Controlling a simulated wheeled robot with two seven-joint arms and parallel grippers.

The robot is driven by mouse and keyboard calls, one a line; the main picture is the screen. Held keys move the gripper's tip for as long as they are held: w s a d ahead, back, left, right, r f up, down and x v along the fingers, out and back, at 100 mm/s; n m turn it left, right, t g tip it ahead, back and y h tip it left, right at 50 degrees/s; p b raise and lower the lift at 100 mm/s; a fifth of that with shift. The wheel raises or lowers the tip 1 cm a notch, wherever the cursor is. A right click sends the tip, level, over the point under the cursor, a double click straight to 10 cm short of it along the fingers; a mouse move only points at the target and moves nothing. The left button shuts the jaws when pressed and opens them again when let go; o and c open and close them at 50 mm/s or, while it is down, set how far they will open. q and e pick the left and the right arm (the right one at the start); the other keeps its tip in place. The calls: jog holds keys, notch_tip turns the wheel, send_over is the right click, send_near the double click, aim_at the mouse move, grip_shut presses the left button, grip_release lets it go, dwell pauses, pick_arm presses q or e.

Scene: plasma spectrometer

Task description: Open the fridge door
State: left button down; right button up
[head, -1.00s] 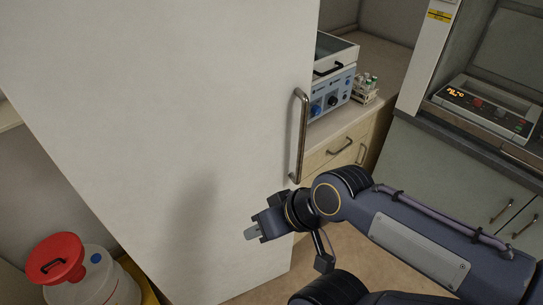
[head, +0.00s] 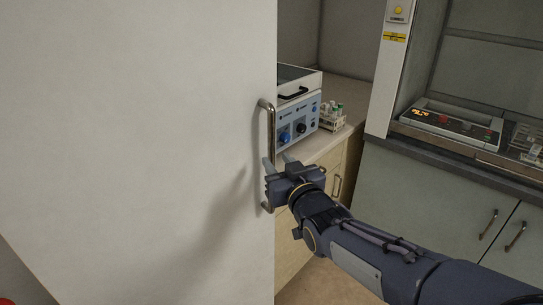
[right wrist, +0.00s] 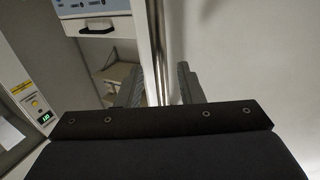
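The fridge door (head: 130,140) is a large flat off-white panel filling the left half of the head view. It looks shut. Its vertical metal handle (head: 270,125) runs along the right edge; it also shows in the right wrist view (right wrist: 154,45). My right gripper (head: 279,161) is at the lower half of the handle, its fingers pointing up and toward the door. In the right wrist view the two fingers (right wrist: 158,85) stand apart, one on each side of the handle bar. Whether either finger touches the bar is unclear. My left gripper is out of view.
Right of the door is a counter with drawers (head: 325,165), holding a blue-fronted instrument (head: 297,127) and a rack of tubes (head: 332,117). A fume hood with a digital device (head: 450,122) stands farther right, above grey cabinets (head: 430,205). Floor shows between them.

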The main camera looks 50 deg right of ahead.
aim_at(273, 156)
jog(key=shift+x, duration=2.2)
grip_shut()
